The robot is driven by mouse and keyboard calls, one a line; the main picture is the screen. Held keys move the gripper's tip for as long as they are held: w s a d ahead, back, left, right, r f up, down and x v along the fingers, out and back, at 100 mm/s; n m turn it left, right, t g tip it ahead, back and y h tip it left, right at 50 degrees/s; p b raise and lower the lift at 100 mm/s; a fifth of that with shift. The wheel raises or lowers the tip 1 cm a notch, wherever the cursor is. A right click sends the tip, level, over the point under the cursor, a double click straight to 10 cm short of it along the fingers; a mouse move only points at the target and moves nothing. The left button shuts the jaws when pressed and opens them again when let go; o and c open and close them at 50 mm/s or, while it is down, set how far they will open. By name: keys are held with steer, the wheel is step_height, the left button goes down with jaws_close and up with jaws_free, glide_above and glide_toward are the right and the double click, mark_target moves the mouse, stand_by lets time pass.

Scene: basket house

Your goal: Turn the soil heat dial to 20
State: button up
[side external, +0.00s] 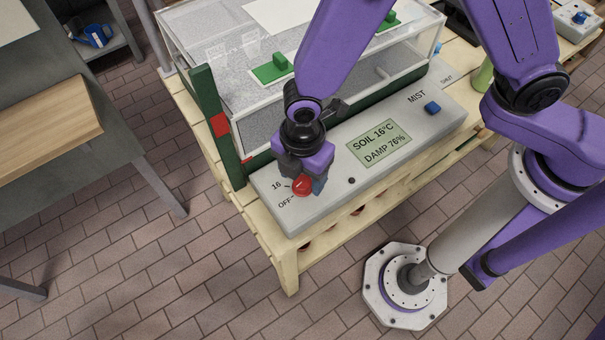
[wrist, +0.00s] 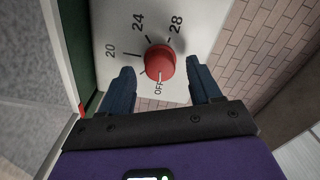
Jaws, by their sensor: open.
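The red soil heat dial (side external: 302,186) sits at the left end of the pale control panel (side external: 262,187). In the wrist view the dial (wrist: 160,60) has 20, 24, 28 and OFF printed around it. A small pale mark on the knob appears to face OFF. My gripper (side external: 303,177) is over the dial, pointing down. In the wrist view its dark blue fingers (wrist: 158,68) are apart, one on each side of the knob, with gaps showing. The panel display (side external: 379,144) reads SOIL 16°C, DAMP 76%.
A blue MIST knob (side external: 432,108) sits further right on the panel. The glass-sided soil box (side external: 240,95) with a green frame stands right behind the panel. The wooden bench (side external: 285,262) ends just left of the dial. Open brick floor lies in front.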

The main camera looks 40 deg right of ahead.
steer(key=shift+f, duration=0.6)
steer(key=c, duration=1)
steer(key=shift+c, duration=0.2)
